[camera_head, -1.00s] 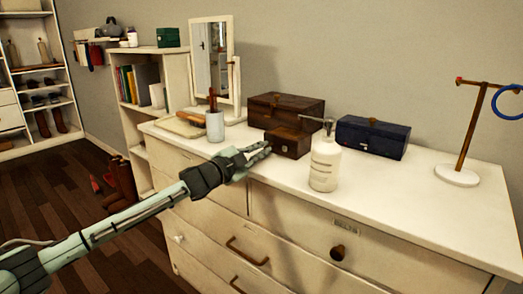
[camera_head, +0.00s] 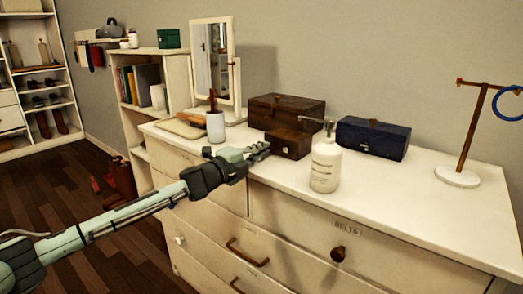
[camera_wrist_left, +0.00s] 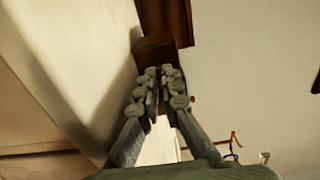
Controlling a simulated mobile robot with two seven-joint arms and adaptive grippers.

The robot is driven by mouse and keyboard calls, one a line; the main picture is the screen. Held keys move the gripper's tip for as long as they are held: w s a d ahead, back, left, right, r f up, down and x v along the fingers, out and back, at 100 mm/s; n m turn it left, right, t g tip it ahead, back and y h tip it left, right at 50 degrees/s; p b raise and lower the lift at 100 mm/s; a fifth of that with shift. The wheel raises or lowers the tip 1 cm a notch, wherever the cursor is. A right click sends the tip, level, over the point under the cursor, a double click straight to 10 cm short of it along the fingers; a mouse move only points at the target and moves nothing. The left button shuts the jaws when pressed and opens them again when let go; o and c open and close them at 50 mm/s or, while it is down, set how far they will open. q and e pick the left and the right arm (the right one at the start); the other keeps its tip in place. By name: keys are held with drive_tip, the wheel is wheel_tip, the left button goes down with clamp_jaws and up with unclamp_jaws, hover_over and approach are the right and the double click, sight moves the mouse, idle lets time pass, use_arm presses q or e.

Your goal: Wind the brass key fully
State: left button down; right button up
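A small dark wooden box (camera_head: 290,146) stands on the dresser top, with a small pale fitting (camera_head: 284,149) on its front. I cannot tell whether that fitting is the brass key; no key shows clearly. My left gripper (camera_head: 264,147) is just left of the box's front, its fingertips close to it. In the left wrist view the fingertips (camera_wrist_left: 159,72) are close together, right before the box (camera_wrist_left: 155,48). Whether anything is between them is hidden. My right gripper is out of view.
A white pump bottle (camera_head: 325,166) stands right of the small box. Behind are a larger brown box (camera_head: 287,107) and a blue box (camera_head: 373,138). A white cup (camera_head: 215,127) and mirror (camera_head: 215,62) are to the left. The dresser's right side is clear up to a stand (camera_head: 470,130).

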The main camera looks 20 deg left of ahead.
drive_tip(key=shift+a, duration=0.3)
use_arm(q)
drive_tip(key=c, duration=1.7)
unclamp_jaws()
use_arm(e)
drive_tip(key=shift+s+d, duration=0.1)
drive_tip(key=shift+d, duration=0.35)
use_arm(q)
drive_tip(key=shift+f, duration=0.1)
drive_tip(key=v, duration=0.7)
drive_tip(key=shift+s+a, duration=0.1)
drive_tip(key=shift+s+a+r, duration=0.1)
drive_tip(key=shift+s+r, duration=0.15)
drive_tip(key=shift+s, duration=0.1)
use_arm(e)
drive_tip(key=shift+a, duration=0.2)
